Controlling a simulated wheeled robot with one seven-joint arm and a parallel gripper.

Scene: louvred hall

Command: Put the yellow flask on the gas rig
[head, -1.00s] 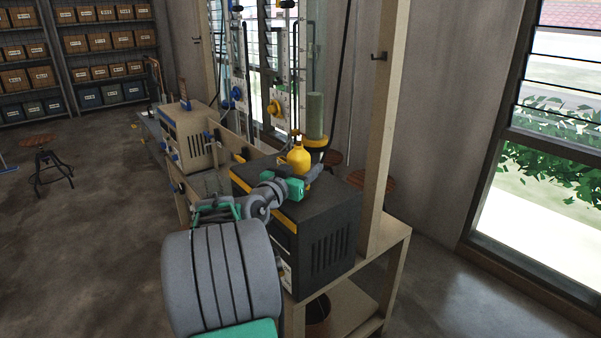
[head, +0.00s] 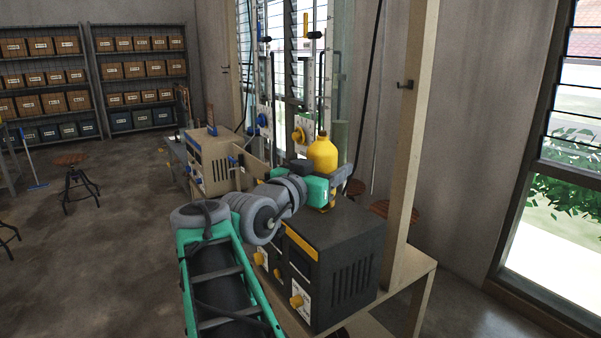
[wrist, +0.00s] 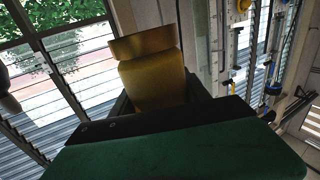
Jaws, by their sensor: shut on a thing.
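The yellow flask (head: 322,156) is upright in my gripper (head: 332,187), above the black box of the rig in the head view. In the wrist view the flask (wrist: 151,78) stands between my two dark fingers, its lower part hidden by the gripper body. The gas rig is a wooden-framed bench (head: 411,150) with glass tubes, white dial panels (head: 303,132) and instrument boxes. Its black box (head: 335,262) with yellow knobs is below my gripper. A pale green cylinder (head: 341,134) shows partly behind the flask.
A beige instrument box (head: 208,160) stands farther left on the bench. The wooden post rises to the right of the flask. Stools (head: 80,185) and shelves of boxes (head: 140,70) are at the back left. The floor to the left is mostly open.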

